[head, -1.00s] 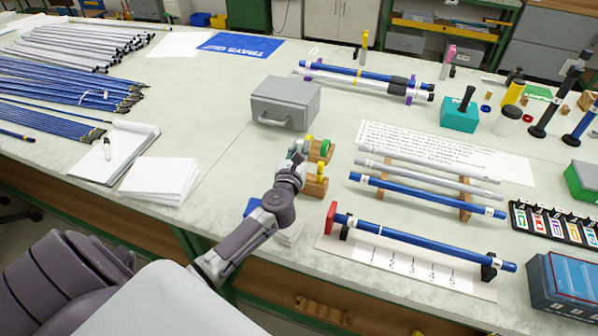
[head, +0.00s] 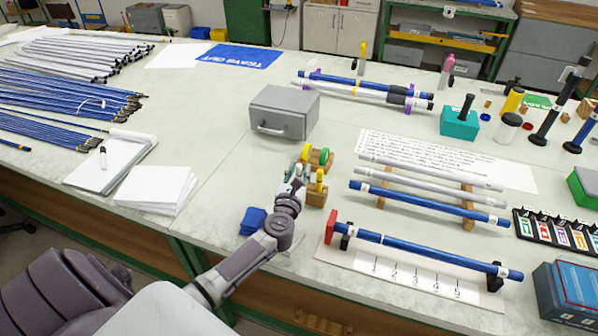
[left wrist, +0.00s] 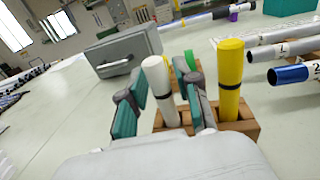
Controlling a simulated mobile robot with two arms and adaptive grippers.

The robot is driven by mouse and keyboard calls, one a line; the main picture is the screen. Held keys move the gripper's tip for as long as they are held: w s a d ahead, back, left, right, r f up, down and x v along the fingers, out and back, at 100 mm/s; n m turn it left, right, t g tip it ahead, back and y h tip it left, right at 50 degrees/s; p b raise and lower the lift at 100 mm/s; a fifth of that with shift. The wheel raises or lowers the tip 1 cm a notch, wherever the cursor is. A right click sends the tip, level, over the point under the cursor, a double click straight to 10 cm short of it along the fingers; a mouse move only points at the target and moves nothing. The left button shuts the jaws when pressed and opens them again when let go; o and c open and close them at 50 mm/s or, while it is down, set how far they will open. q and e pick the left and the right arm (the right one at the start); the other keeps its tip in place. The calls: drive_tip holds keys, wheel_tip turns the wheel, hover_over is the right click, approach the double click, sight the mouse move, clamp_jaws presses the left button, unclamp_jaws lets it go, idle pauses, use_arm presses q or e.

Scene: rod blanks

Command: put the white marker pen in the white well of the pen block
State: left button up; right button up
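The white marker pen (left wrist: 160,88) stands upright, slightly tilted in the picture, at the left end of the wooden pen block (left wrist: 246,128) in the left wrist view. Its lower end reaches the block, where a finger partly hides it. A yellow pen (left wrist: 231,80) with a dark band stands in the right part of the same block. My left gripper (left wrist: 165,85) has its teal fingers on either side of the white pen, with a gap showing at the right finger. In the head view the pen block (head: 316,198) is beside my left gripper (head: 298,177). My right gripper is not in view.
A second wooden block with yellow and green pieces (head: 325,157) stands just behind. A grey case (head: 283,112) is farther back. A blue object (head: 252,220) lies left of my arm. Rod racks with a blue rod (head: 430,203) stand to the right.

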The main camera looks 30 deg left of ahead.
use_arm(q)
drive_tip(key=shift+s+d+r, duration=0.1)
drive_tip(key=shift+r, duration=0.1)
drive_tip(key=v, duration=1.1)
drive_tip(key=shift+s+b, duration=0.35)
drive_tip(key=shift+b, duration=0.1)
drive_tip(key=shift+d, duration=0.1)
